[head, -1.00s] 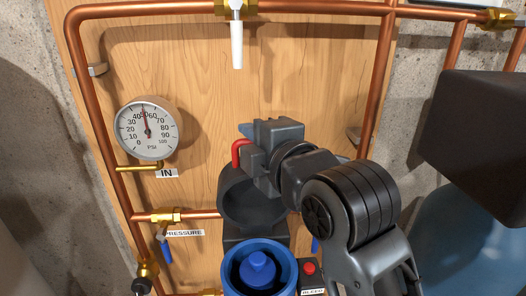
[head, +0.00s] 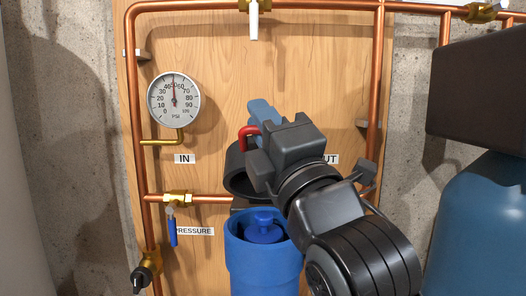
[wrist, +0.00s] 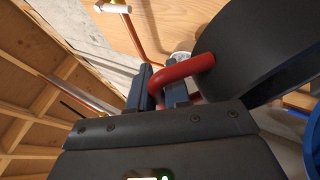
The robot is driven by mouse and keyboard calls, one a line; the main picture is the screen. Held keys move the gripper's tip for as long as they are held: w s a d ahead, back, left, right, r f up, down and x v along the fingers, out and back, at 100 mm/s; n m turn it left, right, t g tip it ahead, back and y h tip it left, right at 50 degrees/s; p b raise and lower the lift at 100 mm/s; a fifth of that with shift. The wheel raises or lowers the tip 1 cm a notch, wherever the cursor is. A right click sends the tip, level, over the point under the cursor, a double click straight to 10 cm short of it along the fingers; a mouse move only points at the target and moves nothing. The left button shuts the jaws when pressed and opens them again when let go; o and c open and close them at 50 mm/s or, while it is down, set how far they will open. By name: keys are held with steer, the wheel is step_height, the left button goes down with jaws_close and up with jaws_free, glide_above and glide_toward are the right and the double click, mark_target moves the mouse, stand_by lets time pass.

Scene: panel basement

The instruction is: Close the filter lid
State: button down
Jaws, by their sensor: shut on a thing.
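The filter lid (head: 236,172) is a dark round cap, tilted up behind and above the open blue filter housing (head: 262,262). A blue filter piece (head: 263,228) shows inside the housing. The lid's red handle (head: 246,133) is at my gripper (head: 262,122), partly hidden by it in the head view. In the wrist view the red handle (wrist: 186,70) runs between the two fingers of my gripper (wrist: 160,88), which are shut on it. The dark lid (wrist: 255,45) fills the upper right of that view.
A pressure gauge (head: 174,100) and copper pipes (head: 254,6) are on the wooden panel (head: 225,60). A blue-handled valve (head: 172,225) is left of the housing. A blue tank (head: 482,230) with a dark top (head: 480,85) stands at the right.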

steer(key=s+f+n+y+b, duration=0.2)
steer(key=b, duration=0.3)
steer(key=s+f+n+t+y+b, duration=0.1)
steer(key=s+f+n+y+b, duration=0.1)
steer(key=b, duration=0.3)
steer(key=shift+s+f+n+y+b, duration=0.4)
steer(key=shift+s+f+y, duration=0.1)
steer(key=shift+f+y, duration=0.35)
steer(key=s+f+b, duration=0.3)
steer(key=f+b, duration=0.2)
steer(key=f, duration=0.1)
steer(key=shift+s+n+b, duration=0.15)
steer(key=shift+n+b, duration=0.15)
steer(key=shift+b, duration=0.1)
steer(key=shift+a+f, duration=0.1)
steer(key=shift+a, duration=0.1)
steer(key=c, duration=1.4)
jaws_free()
steer(key=shift+s+y, duration=0.1)
steer(key=shift+y, duration=0.25)
steer(key=shift+c, duration=0.2)
